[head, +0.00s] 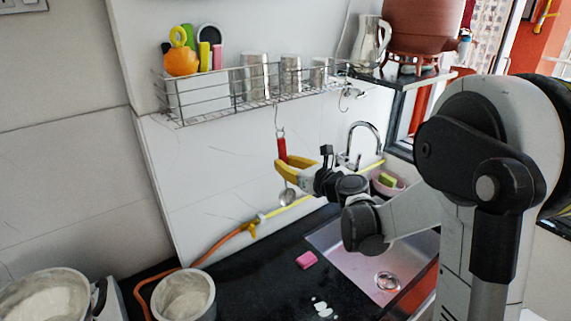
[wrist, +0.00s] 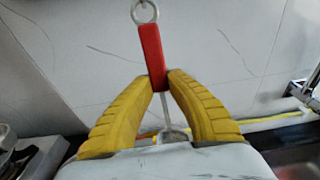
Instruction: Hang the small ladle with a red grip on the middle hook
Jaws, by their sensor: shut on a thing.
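The small ladle has a red grip (head: 282,149), a metal ring at its top and a round bowl (head: 287,197) at its lower end. It hangs upright in my gripper (head: 284,165), whose yellow fingers are shut on the lower part of the red grip. The wrist view shows the red grip (wrist: 151,52) rising between the fingertips (wrist: 160,82), with the ring above. In the head view, a thin metal hook (head: 276,114) hangs under the wire rack, right above the ring. I cannot tell whether the ring is on it. The wrist view cuts off the hook.
The wire rack (head: 205,103) on the white wall holds utensils, an orange and metal cups. A sink (head: 345,262) with a faucet (head: 366,125) lies at the right. A pink sponge (head: 306,260) is on the dark counter. Pots (head: 184,297) stand at the lower left.

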